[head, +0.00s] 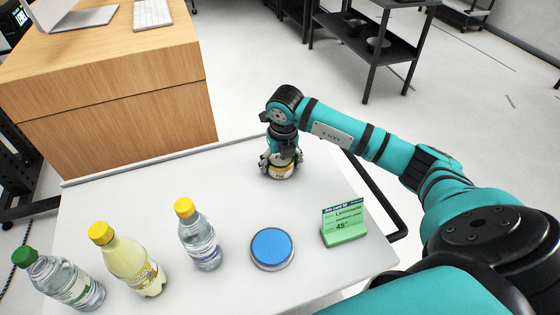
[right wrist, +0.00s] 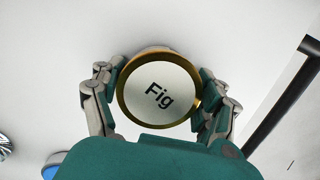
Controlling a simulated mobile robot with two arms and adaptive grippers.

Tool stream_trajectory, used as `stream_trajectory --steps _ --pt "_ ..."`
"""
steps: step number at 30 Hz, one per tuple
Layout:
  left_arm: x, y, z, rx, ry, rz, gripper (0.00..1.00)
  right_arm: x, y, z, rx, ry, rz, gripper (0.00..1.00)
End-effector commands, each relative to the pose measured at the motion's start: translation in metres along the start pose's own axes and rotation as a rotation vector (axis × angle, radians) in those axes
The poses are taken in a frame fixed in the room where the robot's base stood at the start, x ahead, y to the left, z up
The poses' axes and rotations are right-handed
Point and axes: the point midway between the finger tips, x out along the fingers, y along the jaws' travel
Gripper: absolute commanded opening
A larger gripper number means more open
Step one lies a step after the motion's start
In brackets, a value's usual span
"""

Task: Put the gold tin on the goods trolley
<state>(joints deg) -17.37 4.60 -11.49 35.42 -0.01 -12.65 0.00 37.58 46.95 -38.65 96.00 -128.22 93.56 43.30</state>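The gold tin (head: 282,171) is at the far middle of a white top (head: 232,165) that has a dark tube handle at its right. In the right wrist view the tin (right wrist: 158,93) shows a pale lid marked "Fig" and a gold rim. My right gripper (head: 281,160) points down over it, with fingers against both sides; it also shows in the right wrist view (right wrist: 160,88). I cannot tell whether the tin touches the top. Which surface is the goods trolley is not labelled. My left gripper is not in view.
On the white top stand a green-capped bottle (head: 60,280), a yellow bottle (head: 128,260), a clear yellow-capped bottle (head: 199,236), a blue-lidded tin (head: 272,248) and a green card block (head: 344,226). A wooden desk (head: 110,80) and a dark shelf cart (head: 385,48) stand beyond.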

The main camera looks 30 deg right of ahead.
Motion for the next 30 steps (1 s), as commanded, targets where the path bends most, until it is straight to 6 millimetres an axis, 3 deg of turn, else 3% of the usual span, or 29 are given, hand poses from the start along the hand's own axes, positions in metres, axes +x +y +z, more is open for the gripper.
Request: stream_trajectory --steps 1,5,16,20,30 --pt "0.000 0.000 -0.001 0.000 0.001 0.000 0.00 0.000 0.000 0.000 0.000 0.000 0.000 0.83" --pt "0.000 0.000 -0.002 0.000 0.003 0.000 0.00 0.000 0.000 0.000 0.000 0.001 0.000 0.98" --pt "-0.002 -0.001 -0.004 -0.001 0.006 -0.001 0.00 -0.007 0.000 0.001 0.000 -0.001 0.000 0.98" --pt "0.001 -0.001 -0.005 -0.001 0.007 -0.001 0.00 -0.027 0.000 0.002 -0.001 -0.004 0.001 0.98" --pt "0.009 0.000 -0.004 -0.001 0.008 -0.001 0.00 -0.098 0.000 0.001 -0.001 -0.004 0.001 0.98"
